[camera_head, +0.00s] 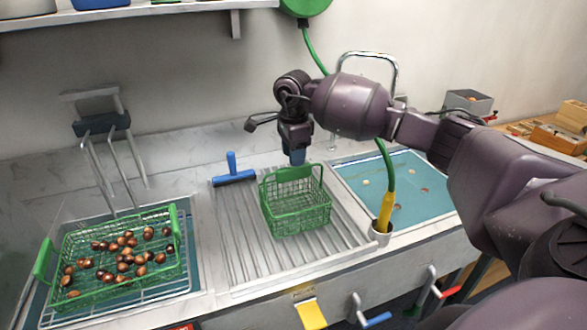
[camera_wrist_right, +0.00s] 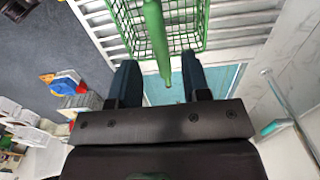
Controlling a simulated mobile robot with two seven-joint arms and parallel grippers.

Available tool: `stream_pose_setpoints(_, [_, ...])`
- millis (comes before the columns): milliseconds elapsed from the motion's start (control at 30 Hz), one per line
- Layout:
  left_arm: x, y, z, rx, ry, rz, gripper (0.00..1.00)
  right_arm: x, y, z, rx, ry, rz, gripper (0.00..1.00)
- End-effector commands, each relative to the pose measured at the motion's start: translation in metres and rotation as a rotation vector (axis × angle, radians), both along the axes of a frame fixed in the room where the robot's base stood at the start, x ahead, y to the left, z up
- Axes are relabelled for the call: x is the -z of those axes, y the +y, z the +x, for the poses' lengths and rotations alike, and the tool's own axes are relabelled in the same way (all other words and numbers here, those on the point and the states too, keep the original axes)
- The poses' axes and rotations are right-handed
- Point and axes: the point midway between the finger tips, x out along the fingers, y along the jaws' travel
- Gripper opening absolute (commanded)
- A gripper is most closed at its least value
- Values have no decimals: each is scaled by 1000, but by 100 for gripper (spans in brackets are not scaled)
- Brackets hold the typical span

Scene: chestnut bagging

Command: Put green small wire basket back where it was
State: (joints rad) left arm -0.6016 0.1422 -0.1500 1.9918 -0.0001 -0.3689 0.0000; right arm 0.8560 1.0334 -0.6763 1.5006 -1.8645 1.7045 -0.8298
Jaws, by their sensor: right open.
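The small green wire basket (camera_head: 297,212) stands upright and looks empty on the ribbed metal drainboard (camera_head: 235,240). My right gripper (camera_head: 297,158) is open and points down at the basket's back edge. In the right wrist view, the basket (camera_wrist_right: 190,25) is at the top. Its green handle bar (camera_wrist_right: 156,45) reaches toward the gap between the two dark blue fingers (camera_wrist_right: 160,82), which do not close on it. I cannot tell how deep the bar sits between them. My left gripper is not in view.
A larger green wire basket of chestnuts (camera_head: 90,292) rests on a rack over the left sink.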

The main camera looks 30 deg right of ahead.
Motion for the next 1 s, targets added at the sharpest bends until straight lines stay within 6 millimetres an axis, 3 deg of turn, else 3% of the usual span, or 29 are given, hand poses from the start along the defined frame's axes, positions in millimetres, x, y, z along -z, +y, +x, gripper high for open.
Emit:
stream_pose_setpoints(100, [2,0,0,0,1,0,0,-23,0,1,0,-3,-1,43])
stream_pose_setpoints(333, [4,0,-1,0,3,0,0,-48,0,0,1,0,-1,43])
stream_pose_setpoints(1000, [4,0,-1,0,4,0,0,-55,0,0,1,0,0,43])
